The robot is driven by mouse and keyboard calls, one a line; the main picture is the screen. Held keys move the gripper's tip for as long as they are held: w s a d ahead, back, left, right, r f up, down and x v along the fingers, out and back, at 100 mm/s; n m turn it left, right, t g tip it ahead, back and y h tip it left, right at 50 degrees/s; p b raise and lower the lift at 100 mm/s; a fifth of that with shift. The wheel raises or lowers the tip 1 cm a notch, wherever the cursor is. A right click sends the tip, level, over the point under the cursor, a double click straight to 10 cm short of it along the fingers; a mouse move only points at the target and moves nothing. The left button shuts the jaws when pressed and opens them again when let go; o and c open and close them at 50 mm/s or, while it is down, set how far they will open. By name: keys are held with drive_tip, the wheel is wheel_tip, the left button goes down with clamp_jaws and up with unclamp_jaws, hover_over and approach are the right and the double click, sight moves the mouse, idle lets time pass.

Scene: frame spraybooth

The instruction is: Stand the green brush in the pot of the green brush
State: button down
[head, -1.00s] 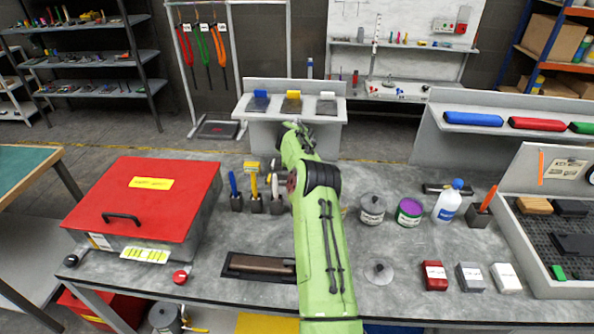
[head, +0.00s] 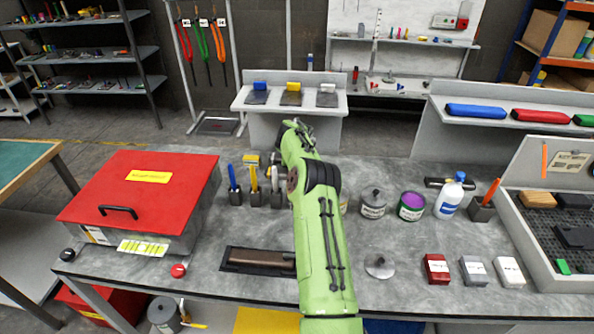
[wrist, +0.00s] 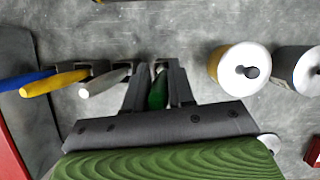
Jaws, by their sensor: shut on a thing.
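In the wrist view my gripper (wrist: 160,80) is shut on the green brush (wrist: 158,94), whose green handle shows between the two dark fingers. A dark edged shape, which looks like the pot of the green brush (wrist: 160,64), shows at the fingertips in line with the other pots. I cannot tell whether the brush's lower end is inside it. In the head view my green arm hides the green brush and most of the gripper.
To the left in the row stand the blue brush (head: 232,177), the yellow brush (head: 254,180) and a pale-handled brush (wrist: 103,82) in small dark pots. A grey can (head: 373,206) and a purple-lidded can (head: 411,207) stand right. A red-lidded box (head: 145,190) is far left.

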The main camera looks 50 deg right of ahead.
drive_tip(key=shift+f+b, duration=0.65)
drive_tip(key=shift+f, duration=0.1)
drive_tip(key=c, duration=0.9)
unclamp_jaws()
drive_tip(key=b+v, duration=0.1)
drive_tip(key=v, duration=1.4)
drive_tip(key=shift+s+a+r, duration=0.15)
drive_tip(key=shift+r, duration=0.25)
